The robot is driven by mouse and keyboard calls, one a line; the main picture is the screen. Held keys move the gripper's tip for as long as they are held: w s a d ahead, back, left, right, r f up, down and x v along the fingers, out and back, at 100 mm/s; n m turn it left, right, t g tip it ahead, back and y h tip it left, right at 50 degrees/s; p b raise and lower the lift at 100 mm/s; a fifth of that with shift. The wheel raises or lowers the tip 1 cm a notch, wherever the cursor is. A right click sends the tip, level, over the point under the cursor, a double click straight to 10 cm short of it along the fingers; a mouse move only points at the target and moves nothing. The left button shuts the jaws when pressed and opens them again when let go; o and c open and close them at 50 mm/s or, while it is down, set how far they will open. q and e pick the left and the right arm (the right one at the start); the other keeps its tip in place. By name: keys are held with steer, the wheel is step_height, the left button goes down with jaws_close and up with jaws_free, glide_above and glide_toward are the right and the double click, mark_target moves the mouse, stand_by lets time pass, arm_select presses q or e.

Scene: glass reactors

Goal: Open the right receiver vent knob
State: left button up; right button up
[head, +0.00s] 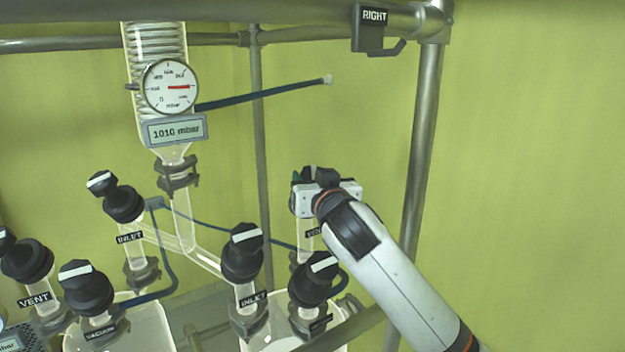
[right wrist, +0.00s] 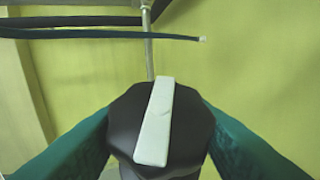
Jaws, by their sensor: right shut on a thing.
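The right receiver vent knob (right wrist: 125,118) is black with a white bar across its top. In the right wrist view the bar runs nearly lengthwise, its upper end leaning slightly right. My right gripper (head: 314,178) is at this knob, and its green fingers press on the knob's left and right sides in the right wrist view. In the head view the gripper mostly hides the knob; a partly covered VENT label (head: 314,233) shows on the glass neck below. My left gripper is not in view.
Close to my right arm stand the INLET knob (head: 242,254) and another black knob (head: 313,281) with a hidden label. A pressure gauge (head: 171,87) reading 1010 mbar hangs on the column. A RIGHT sign (head: 374,17) and metal post (head: 424,130) stand behind. The far right is clear.

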mark_target(313, 170)
steer(key=shift+y, duration=0.3)
steer(key=n+g+y, duration=0.2)
steer(key=n+y, duration=0.2)
steer(key=n, duration=0.1)
steer(key=shift+d+r, duration=0.1)
steer(key=shift+n+g+y, duration=1.1)
steer(key=shift+n+g, duration=0.1)
steer(key=shift+n, duration=0.4)
steer(key=o, duration=1)
step_height(313, 170, up, 9)
steer(key=b, duration=0.4)
steer(key=shift+r, duration=0.5)
